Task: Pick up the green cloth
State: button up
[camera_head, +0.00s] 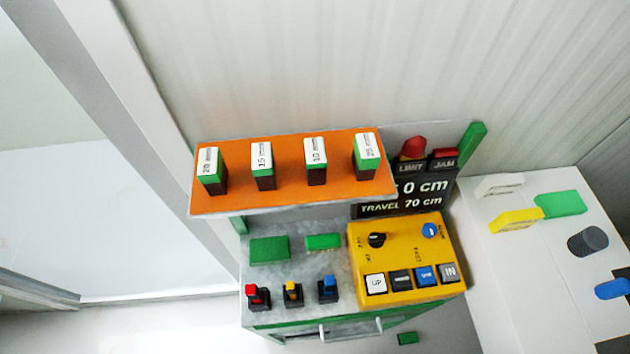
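A green flat rectangular piece (560,204) lies on the white table at the right, beside a yellow piece (516,220) and a white piece (499,185). It looks like a folded cloth, but its material is hard to tell. Two other flat green pieces lie on the grey bench top, a larger one (269,249) and a smaller one (323,241). My gripper is not in view.
The white table (530,285) also bears a dark grey cylinder (588,242) and a blue piece (613,289). The bench holds a yellow control box (405,255) and several colored-top switches. An orange shelf (290,176) with several labelled blocks stands behind. Walls close the back.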

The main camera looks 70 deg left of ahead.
aim_at(273, 251)
jog(key=u, duration=3.05)
jog(key=z, duration=3.25)
jog(key=u, duration=3.2)
